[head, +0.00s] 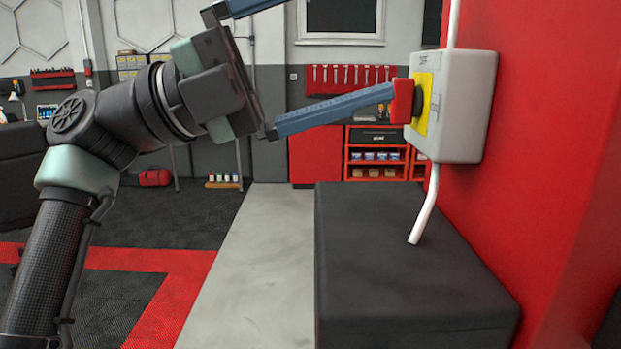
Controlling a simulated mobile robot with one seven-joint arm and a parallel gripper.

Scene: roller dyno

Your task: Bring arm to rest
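My gripper (345,42) is open, with its two blue fingers spread wide apart and nothing visible between them. The upper finger runs out of the top of the picture, so its tip is hidden. The tip of the lower finger lies right beside the red switch handle (402,101); I cannot tell whether they touch. The handle is on a yellow plate (422,104) on a pale grey switch box (467,106). My arm reaches in from the lower left, bent at the elbow.
The box is on a red pillar (550,120), with a white conduit (427,205) below it. A dark block (400,260) stands beneath. A red tool cabinet (316,157) and shelves are at the back. The grey floor strip (250,270) is clear.

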